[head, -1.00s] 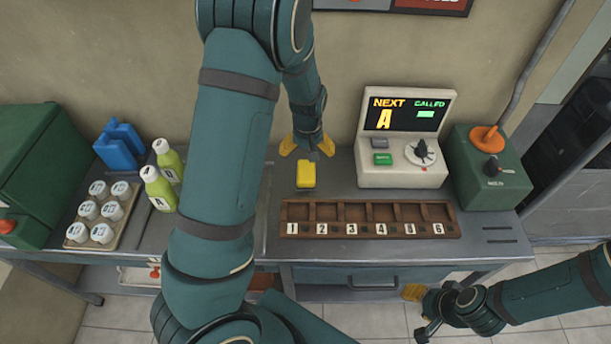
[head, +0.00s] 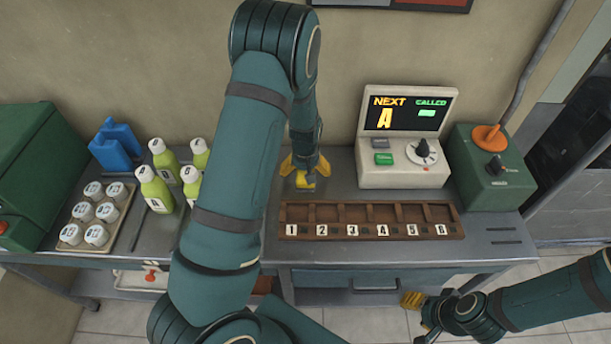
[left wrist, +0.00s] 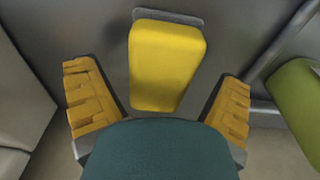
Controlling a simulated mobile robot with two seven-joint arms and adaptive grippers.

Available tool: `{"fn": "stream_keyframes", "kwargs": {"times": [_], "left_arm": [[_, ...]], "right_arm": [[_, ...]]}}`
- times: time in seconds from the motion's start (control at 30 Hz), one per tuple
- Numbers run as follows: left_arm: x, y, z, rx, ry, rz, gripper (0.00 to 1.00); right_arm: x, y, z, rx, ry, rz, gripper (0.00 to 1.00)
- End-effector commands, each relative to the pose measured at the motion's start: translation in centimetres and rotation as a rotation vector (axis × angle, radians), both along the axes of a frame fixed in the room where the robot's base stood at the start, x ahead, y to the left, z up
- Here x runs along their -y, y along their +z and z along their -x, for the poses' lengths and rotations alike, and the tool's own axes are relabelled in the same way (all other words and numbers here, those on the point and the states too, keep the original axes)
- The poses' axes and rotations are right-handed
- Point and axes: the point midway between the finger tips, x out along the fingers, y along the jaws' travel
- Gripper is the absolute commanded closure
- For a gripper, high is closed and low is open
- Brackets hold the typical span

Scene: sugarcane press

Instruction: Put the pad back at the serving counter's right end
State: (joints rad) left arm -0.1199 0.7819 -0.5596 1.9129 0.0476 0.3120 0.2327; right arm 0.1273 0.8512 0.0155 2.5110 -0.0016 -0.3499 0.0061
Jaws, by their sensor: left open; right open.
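The yellow pad (head: 306,182) lies on the grey metal counter (head: 484,224), behind the left end of the numbered rack. My left gripper (head: 305,167) is open and right over the pad, hiding part of it in the head view. In the left wrist view the pad (left wrist: 166,62) shows between the two spread yellow fingers, with a gap on each side, so it is not gripped. My right gripper (head: 420,312) is open and empty, low in front of the counter at the bottom right.
A wooden rack (head: 370,218) with numbered slots stands in front of the pad. A display console (head: 402,150) and a green box with an orange knob (head: 485,175) stand to the right. Green bottles (head: 155,190) and a tray of white cups (head: 127,222) are at the left.

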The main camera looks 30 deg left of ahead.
Motion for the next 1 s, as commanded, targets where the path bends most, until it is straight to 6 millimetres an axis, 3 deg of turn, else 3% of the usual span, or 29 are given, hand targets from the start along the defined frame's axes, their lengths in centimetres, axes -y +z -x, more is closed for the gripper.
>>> {"fn": "stream_keyframes", "kwargs": {"times": [0.07,0.2,0.27,0.3,0.4,0.67,1.0], "left_arm": [[0.0,0.1,0.0,0.0,0.0,0.0,0.06],[0.0,0.1,0.0,0.0,-0.001,0.0,0.54],[0.0,0.1,0.0,0.0,-0.001,0.0,0.75],[0.0,0.1,0.0,0.0,-0.001,0.0,0.8],[0.0,0.1,0.0,0.0,-0.001,0.0,0.84],[0.0,0.6,-0.1,0.001,-0.001,0.0,0.84],[0.1,6.5,-0.1,0.004,-0.001,-0.001,0.84]], "right_arm": [[0.0,0.0,0.0,0.0,0.0,0.0,0.53],[0.0,0.0,0.0,0.0,0.0,0.0,0.53],[0.0,0.0,0.0,0.0,0.0,0.0,0.53],[0.0,0.0,0.0,0.0,0.0,0.0,0.53],[0.0,0.0,0.0,0.0,0.0,0.0,0.53],[0.0,0.2,0.0,0.0,0.0,0.0,0.53],[0.1,1.6,-0.4,0.01,-0.008,0.002,0.53]]}}
